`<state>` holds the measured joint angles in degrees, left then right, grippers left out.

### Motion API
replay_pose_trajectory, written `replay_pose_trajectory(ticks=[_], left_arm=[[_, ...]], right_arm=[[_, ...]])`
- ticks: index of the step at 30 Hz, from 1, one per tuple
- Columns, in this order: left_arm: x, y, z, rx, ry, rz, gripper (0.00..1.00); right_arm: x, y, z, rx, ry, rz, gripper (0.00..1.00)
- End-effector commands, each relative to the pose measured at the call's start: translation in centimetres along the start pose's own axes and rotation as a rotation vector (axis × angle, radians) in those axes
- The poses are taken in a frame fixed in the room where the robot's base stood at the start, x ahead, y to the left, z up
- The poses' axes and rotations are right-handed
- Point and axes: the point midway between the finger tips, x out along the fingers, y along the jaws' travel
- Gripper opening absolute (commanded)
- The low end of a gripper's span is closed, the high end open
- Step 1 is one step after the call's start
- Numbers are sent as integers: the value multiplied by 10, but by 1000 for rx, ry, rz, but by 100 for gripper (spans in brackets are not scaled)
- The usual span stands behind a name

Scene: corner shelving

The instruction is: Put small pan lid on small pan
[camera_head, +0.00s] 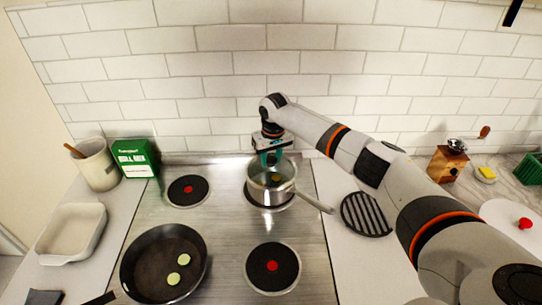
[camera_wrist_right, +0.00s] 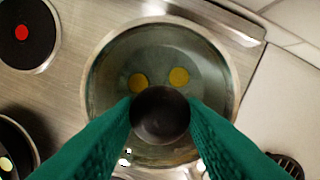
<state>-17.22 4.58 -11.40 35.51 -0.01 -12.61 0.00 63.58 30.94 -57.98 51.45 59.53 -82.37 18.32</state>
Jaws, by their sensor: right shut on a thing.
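The small pan (camera_head: 271,195) is a steel saucepan on the back right burner, its handle pointing to the lower right. My right gripper (camera_head: 270,158) is above it, pointing down. In the right wrist view its green fingers (camera_wrist_right: 160,115) are shut on the dark round knob of the small pan lid (camera_wrist_right: 160,60). The lid is clear glass with a steel rim and lies over the pan's opening. Two yellow slices show through the glass. I cannot tell whether the lid's rim touches the pan. My left gripper is out of view.
A frying pan (camera_head: 140,262) with two pale green slices is at the front left of the hob. A black trivet (camera_head: 366,214) is right of the hob. A white baking dish (camera_head: 72,232), green box (camera_head: 137,158) and utensil crock (camera_head: 96,166) stand left. The front right burner (camera_head: 273,267) is bare.

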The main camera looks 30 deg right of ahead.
Motion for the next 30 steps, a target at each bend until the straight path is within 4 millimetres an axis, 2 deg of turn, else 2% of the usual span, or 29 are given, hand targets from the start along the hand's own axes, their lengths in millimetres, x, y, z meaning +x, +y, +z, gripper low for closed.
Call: replay_pose_trajectory(ticks=[6, 7, 11, 22, 26, 30], left_arm=[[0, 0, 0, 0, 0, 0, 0], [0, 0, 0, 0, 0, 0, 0], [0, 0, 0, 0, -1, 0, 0], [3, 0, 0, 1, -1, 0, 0], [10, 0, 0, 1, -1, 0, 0], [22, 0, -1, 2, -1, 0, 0]], right_arm=[[0, 0, 0, 0, -1, 1, 0], [0, 0, 0, 0, -1, 1, 41], [0, 0, 0, -1, -1, 1, 62], [-4, 0, 0, -1, 1, 1, 62], [-22, 0, 0, -2, -4, 1, 62], [-52, 0, 0, -2, -5, 2, 62]])
